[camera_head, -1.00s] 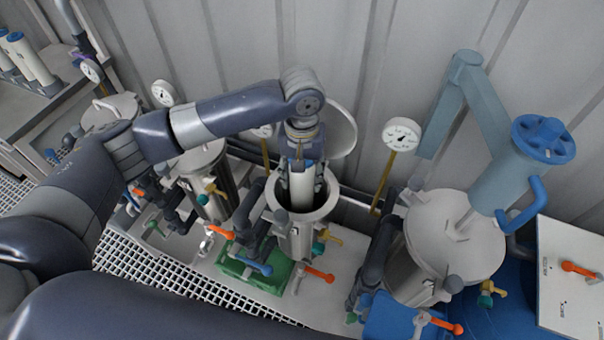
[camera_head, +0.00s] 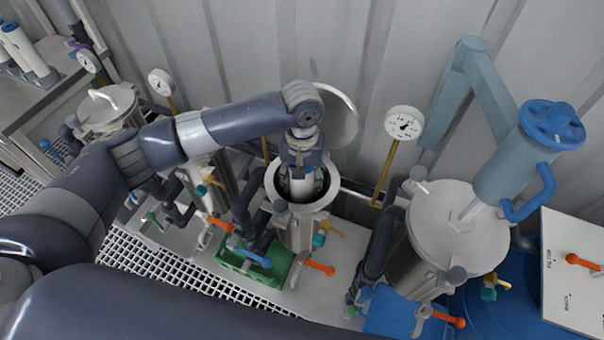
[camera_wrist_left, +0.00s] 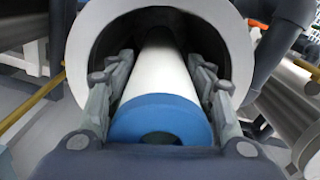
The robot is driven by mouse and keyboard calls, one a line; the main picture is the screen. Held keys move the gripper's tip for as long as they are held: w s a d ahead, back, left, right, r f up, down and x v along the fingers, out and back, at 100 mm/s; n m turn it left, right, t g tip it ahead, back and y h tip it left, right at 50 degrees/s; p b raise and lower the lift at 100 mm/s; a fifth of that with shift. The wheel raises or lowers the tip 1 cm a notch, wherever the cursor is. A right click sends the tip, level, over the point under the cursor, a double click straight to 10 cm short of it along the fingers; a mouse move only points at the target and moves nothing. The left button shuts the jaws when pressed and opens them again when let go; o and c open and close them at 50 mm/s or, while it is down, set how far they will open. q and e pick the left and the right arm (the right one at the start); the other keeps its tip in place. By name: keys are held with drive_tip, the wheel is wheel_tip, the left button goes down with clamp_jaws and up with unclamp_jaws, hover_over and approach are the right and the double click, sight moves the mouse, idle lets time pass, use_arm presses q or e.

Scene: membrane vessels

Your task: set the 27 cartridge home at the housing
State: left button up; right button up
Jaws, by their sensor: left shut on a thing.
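The open metal housing (camera_head: 302,240) stands upright in the middle of the head view, its wide rim showing around a dark bore. My left gripper (camera_head: 300,186) points down into the housing's mouth. It is shut on a white cartridge (camera_wrist_left: 160,72) with a blue end cap (camera_wrist_left: 160,119), which fills the space between the fingers in the left wrist view. Most of the cartridge is down inside the housing (camera_wrist_left: 84,45); its lower end is hidden. I cannot read a number on it. My right gripper is not in view.
A closed vessel (camera_head: 455,225) with a blue-grey lifting arm (camera_head: 490,95) stands on the right. A gauge (camera_head: 404,124) rises between it and the housing. Closed vessels stand to the left. More cartridges (camera_head: 28,50) sit on a bench at far left. Orange-handled valves (camera_head: 320,268) stick out in front.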

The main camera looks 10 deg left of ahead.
sight(302, 197)
use_arm(q)
drive_tip(key=shift+f+b, duration=0.9)
drive_tip(key=shift+f, duration=3.1)
drive_tip(key=shift+f+p, duration=0.2)
drive_tip(key=shift+p, duration=0.25)
drive_tip(key=o, duration=1.6)
drive_tip(key=shift+r, duration=0.1)
wheel_tip(302, 197, up, 12)
